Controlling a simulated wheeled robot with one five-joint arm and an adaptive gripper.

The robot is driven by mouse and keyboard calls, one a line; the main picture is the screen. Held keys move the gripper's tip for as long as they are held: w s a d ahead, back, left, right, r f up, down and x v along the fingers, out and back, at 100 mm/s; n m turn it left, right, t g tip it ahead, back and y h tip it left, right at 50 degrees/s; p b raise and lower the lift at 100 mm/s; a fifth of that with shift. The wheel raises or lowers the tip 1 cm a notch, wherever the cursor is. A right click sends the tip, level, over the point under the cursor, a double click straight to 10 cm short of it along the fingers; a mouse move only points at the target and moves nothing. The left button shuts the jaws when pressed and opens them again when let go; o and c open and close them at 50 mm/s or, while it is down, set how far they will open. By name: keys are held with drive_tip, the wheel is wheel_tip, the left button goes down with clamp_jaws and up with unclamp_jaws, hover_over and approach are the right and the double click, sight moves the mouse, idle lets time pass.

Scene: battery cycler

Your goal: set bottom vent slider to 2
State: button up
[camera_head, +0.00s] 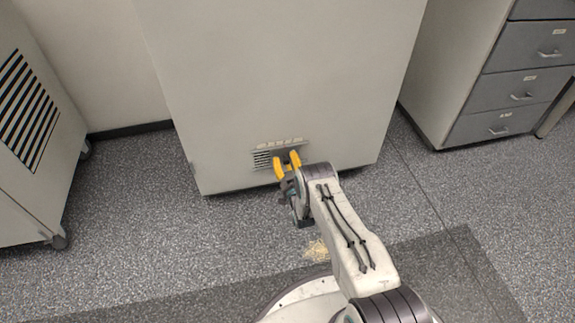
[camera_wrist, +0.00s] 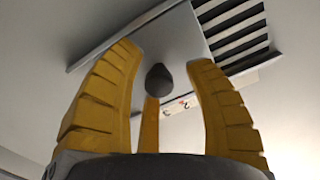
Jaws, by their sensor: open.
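The bottom vent (camera_head: 262,158) is set low in the front of a large pale cabinet. In the wrist view, its dark slats (camera_wrist: 235,30) show at upper right beside a plain grey slider plate (camera_wrist: 178,40). A dark rounded knob (camera_wrist: 158,78) shows between the yellow fingers of my gripper (camera_wrist: 163,60). The fingers are open, one on each side of the knob, with visible gaps. A narrow yellow strip shows below the knob. A pale scale strip (camera_wrist: 180,106) has small marks too blurred to read surely. In the head view, my gripper (camera_head: 286,159) covers the vent's right part.
The large cabinet (camera_head: 285,80) stands against the wall. A grey-drawer unit (camera_head: 510,90) stands at right, and a wheeled cabinet (camera_head: 40,140) with slats at left. A pale patch (camera_head: 316,250) lies on the speckled floor near my arm. Floor on both sides is clear.

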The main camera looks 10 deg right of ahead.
drive_tip(key=s, duration=1.2)
idle(0.5)
drive_tip(key=w+r+n+g+p, duration=0.15)
drive_tip(key=w+r+p, duration=0.45)
drive_tip(key=r, duration=1)
drive_tip(key=w+r+m+g+p, duration=0.1)
drive_tip(key=w+r+g+p, duration=0.15)
drive_tip(key=r+p, duration=1.05)
drive_tip(key=s+r+g+p, duration=0.2)
drive_tip(key=s+r+g, duration=0.15)
drive_tip(key=r, duration=1.25)
drive_tip(key=s+r+n+g+p, duration=0.1)
drive_tip(key=s+r+g+p, duration=0.1)
drive_tip(key=s+r+p, duration=0.6)
drive_tip(key=s+r+n+g+p, duration=0.1)
drive_tip(key=s+r+p, duration=0.3)
drive_tip(key=s+r, duration=0.75)
drive_tip(key=s+r+g+p, duration=0.2)
drive_tip(key=s+r+p, duration=0.2)
drive_tip(key=s, duration=0.5)
drive_tip(key=s+r+g+p, duration=0.2)
drive_tip(key=s+r+p, duration=0.3)
drive_tip(key=s+r, duration=0.4)
drive_tip(key=shift+s+r, duration=0.3)
drive_tip(key=shift+s, duration=0.1)
